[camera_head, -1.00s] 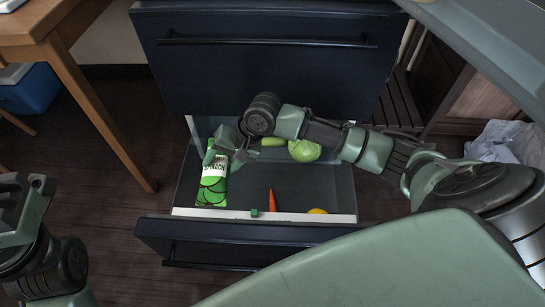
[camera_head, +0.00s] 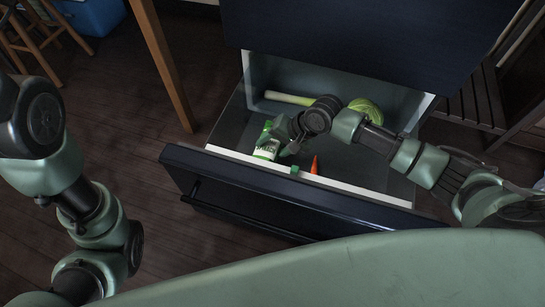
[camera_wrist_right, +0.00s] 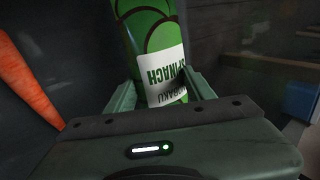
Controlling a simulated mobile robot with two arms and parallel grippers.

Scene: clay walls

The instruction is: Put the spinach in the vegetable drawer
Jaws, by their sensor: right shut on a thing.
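The spinach (camera_head: 267,150) is a green packet with a white label, low inside the open vegetable drawer (camera_head: 345,188), near its left front corner. My right gripper (camera_head: 279,136) reaches down into the drawer and is shut on the packet. In the right wrist view the packet (camera_wrist_right: 150,35) stands between the two fingers (camera_wrist_right: 161,92), label facing the camera. I cannot tell whether its lower end touches the drawer floor. My left arm is at the left of the head view, but its gripper is out of frame.
A carrot (camera_head: 314,165) lies right of the packet. A long pale green vegetable (camera_head: 289,98) and a cabbage (camera_head: 366,108) are at the drawer's back. The dark upper front (camera_head: 370,40) overhangs the drawer. A wooden table leg (camera_head: 163,70) stands to the left.

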